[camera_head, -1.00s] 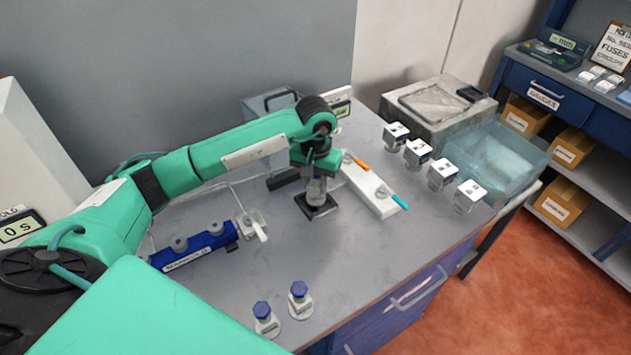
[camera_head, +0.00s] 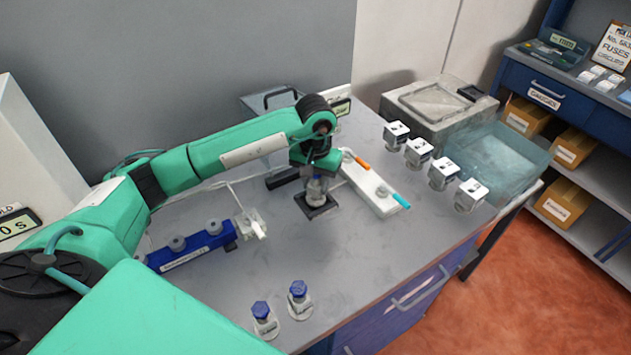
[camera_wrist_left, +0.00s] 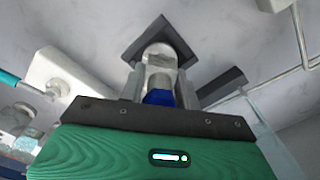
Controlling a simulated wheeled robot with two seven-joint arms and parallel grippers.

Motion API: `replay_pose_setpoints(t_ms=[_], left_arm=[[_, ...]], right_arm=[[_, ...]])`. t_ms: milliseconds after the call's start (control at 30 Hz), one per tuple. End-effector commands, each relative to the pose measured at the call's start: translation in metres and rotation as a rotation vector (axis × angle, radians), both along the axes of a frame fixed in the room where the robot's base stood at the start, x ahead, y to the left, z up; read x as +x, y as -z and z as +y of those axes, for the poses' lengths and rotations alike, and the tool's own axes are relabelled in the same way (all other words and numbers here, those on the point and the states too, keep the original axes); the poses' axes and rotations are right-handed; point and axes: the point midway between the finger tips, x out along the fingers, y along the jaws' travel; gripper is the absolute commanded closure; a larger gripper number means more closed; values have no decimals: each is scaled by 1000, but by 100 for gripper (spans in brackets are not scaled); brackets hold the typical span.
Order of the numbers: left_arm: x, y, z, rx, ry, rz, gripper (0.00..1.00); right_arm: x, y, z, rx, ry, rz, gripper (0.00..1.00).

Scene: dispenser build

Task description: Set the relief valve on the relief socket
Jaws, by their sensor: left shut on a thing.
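The bottle (camera_head: 317,192) stands upright at a dark square base (camera_head: 329,208); the base also shows in the left wrist view (camera_wrist_left: 140,42). Whether the bottle bears fully on the base I cannot tell. Nothing is clearly readable as the relief valve or relief socket. A white block (camera_head: 384,202) right of the base carries an orange-handled and a teal-handled fitting. My right gripper is not in view.
Two blue-capped bottles (camera_head: 299,302) stand near the front edge. Several white-topped jars (camera_head: 443,173) line the right side, near a grey box (camera_head: 435,108) and a translucent bin (camera_head: 500,160). The front middle of the bench is clear.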

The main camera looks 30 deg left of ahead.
Motion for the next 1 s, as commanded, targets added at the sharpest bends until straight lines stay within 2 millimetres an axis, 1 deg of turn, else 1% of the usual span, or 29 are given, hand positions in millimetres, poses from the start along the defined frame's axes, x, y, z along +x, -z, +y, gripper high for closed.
replay_pose_setpoints(t_ms=[367, 400, 433, 733, 1000], left_arm=[[0, 8, 0, 0, 0, -1, 99], [0, 7, 0, 0, 0, -1, 60], [0, 6, 0, 0, 0, -1, 59], [0, 5, 0, 0, 0, 0, 59], [0, -16, 0, 0, 0, -1, 59]], right_arm=[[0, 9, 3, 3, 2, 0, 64], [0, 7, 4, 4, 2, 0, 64], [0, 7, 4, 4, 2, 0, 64], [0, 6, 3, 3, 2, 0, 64], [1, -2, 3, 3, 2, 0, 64]])
